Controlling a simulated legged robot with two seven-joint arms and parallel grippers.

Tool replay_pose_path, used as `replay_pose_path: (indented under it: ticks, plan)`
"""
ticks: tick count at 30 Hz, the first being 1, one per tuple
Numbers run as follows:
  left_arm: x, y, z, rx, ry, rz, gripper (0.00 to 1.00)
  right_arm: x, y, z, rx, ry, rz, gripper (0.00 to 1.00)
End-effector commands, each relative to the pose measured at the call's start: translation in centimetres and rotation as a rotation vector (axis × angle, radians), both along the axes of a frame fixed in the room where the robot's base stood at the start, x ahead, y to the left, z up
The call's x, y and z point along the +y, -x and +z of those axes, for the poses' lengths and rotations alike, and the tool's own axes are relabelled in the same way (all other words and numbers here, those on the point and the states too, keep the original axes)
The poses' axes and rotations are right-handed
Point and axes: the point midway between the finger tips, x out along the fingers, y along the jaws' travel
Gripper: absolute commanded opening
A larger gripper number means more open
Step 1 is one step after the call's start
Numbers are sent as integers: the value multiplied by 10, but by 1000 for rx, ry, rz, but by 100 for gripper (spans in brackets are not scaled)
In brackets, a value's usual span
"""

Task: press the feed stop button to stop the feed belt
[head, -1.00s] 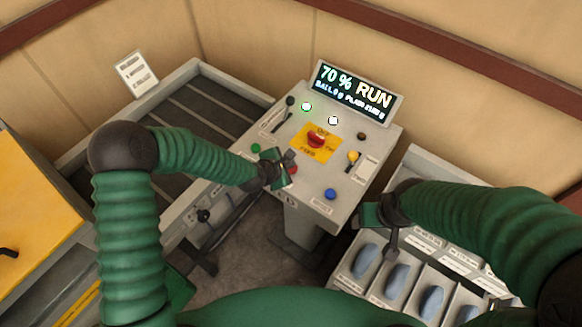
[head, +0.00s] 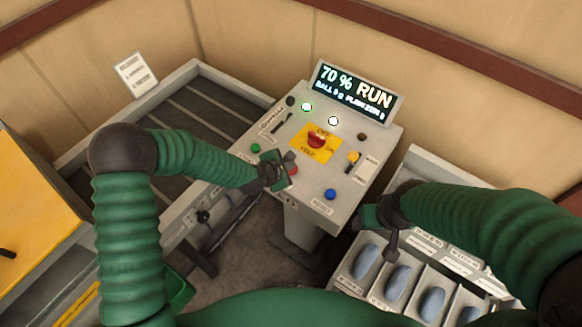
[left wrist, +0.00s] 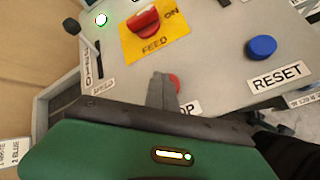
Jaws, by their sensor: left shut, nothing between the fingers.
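The red stop button (head: 293,170) is on the near edge of the grey control panel (head: 355,195). It also shows in the left wrist view (left wrist: 175,83), partly hidden behind my finger, with a label ending "OP" beside it. My left gripper (head: 284,169) is shut and empty, its tip right at the button. I cannot tell whether it touches or presses it. In the left wrist view, the closed fingers (left wrist: 162,90) overlap the button's left side. The display (head: 354,91) reads "70 % RUN". My right gripper (head: 378,225) hangs over the bins at right; its jaws are unclear.
A red rotary switch on a yellow FEED plate (head: 312,143), a blue RESET button (head: 330,194), a green button (head: 255,148) and a yellow knob (head: 353,157) share the panel. The slatted belt (head: 205,110) lies left. Bins with blue-grey items (head: 398,281) stand right.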

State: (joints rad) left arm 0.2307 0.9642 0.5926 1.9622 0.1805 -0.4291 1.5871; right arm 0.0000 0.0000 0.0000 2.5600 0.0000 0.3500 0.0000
Motion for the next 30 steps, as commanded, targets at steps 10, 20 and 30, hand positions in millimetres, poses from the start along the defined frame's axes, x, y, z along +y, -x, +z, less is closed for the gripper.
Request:
replay_pose_path:
  ticks: [10,20,30]
  plan:
    - [0,0,-3,2,0,1,0,0,0,-2,0,0,0,66]
    - [1,0,6,1,-1,0,0,0,0,5,0,0,0,66]
    - [1,0,15,1,-1,0,0,0,0,11,0,0,0,66]
